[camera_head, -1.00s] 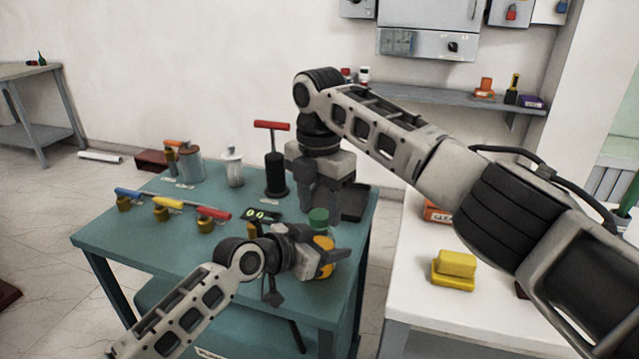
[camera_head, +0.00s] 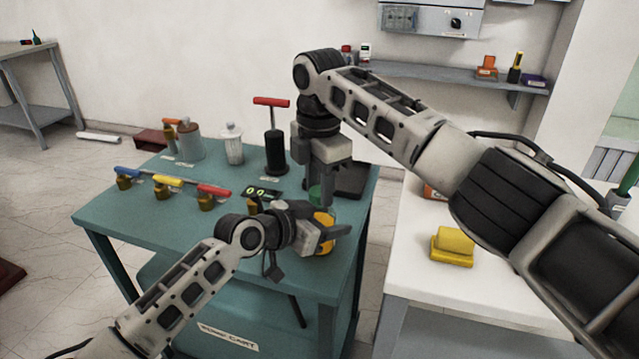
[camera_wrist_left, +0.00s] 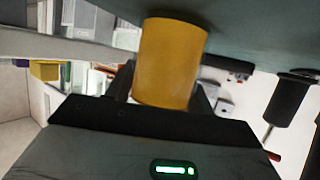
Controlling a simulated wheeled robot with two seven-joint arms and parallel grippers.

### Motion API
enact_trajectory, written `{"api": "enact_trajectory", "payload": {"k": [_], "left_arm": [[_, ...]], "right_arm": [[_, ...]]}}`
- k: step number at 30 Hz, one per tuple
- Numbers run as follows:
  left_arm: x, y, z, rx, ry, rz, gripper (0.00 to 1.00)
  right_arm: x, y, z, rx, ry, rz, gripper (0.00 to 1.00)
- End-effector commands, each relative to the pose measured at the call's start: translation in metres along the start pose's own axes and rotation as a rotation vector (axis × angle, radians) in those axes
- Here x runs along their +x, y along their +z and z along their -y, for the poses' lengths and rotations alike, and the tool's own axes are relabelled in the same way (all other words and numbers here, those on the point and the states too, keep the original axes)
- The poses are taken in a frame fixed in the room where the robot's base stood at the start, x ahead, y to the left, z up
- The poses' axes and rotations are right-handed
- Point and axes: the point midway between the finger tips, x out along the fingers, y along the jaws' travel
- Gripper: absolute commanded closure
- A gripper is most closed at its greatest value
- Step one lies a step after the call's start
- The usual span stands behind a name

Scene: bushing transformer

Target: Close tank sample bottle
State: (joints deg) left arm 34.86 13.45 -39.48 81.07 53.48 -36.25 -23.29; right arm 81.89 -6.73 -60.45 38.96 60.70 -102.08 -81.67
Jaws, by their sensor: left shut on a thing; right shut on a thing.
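The sample bottle (camera_head: 324,246) has amber contents and stands at the teal cart's near right corner. My left gripper (camera_head: 328,235) is shut around its body from the left. In the left wrist view the bottle shows as an amber cylinder (camera_wrist_left: 168,62) between the fingers. The green cap (camera_head: 315,193) is at the bottle's top. My right gripper (camera_head: 319,184) points straight down and is shut on the cap. The fingers partly hide the cap, so I cannot tell how it is seated.
A white table (camera_head: 415,280) with yellow blocks (camera_head: 453,244) stands to the right.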

Motion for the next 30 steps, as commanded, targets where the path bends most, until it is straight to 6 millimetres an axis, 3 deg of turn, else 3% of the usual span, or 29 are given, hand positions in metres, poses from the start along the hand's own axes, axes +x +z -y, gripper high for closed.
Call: {"api": "enact_trajectory", "payload": {"k": [6, 14, 15, 17, 26, 30], "left_arm": [[0.0, 0.001, 0.001, -0.003, -0.001, 0.002, 1.0], [0.0, 0.001, 0.001, -0.003, -0.002, 0.002, 1.0], [0.0, 0.001, 0.001, -0.003, -0.002, 0.002, 1.0], [0.0, 0.001, 0.001, -0.003, -0.002, 0.002, 1.0], [0.0, 0.001, 0.001, -0.001, -0.001, 0.002, 1.0], [0.0, 0.001, 0.001, -0.001, -0.001, 0.002, 1.0]], "right_arm": [[0.001, 0.0, 0.001, 0.254, -0.003, -0.001, 0.95], [0.001, 0.0, 0.001, 0.266, -0.004, 0.0, 0.95], [0.001, 0.0, 0.001, 0.265, -0.004, 0.0, 0.62], [0.0, 0.0, 0.001, 0.265, -0.003, 0.0, 0.46], [-0.001, 0.0, 0.0, 0.264, -0.001, 0.0, 0.46], [-0.011, 0.0, 0.0, 0.264, 0.001, 0.0, 0.46]]}}
